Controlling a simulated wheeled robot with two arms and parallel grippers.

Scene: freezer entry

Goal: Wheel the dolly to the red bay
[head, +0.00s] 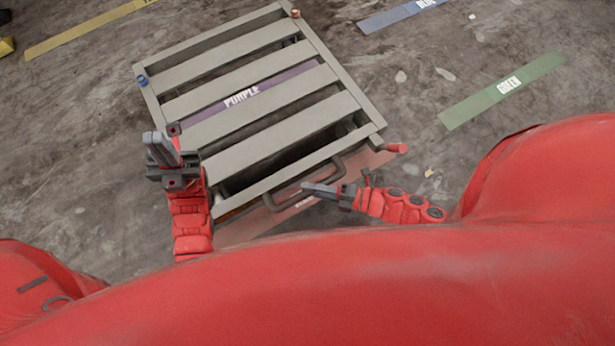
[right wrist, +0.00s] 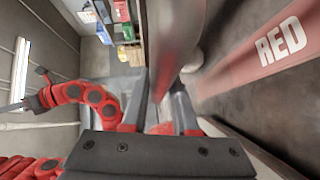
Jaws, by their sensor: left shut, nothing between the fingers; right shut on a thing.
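The dolly (head: 258,75) is a grey slatted deck in the head view, with a dark tubular handle (head: 275,192) at its near end. The red bay strip (head: 235,229) lies on the floor under that near end, its label mostly hidden. It shows with the word RED in the right wrist view (right wrist: 250,60). My right gripper (head: 308,188) is shut on the handle. My left gripper (head: 158,148) is shut and empty beside the deck's left edge.
A purple strip (head: 238,99) shows between the slats. A green strip (head: 505,90) and a blue strip (head: 400,15) lie to the right, a yellow strip (head: 85,30) at upper left. Shelves with coloured bins (right wrist: 122,32) stand in the right wrist view.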

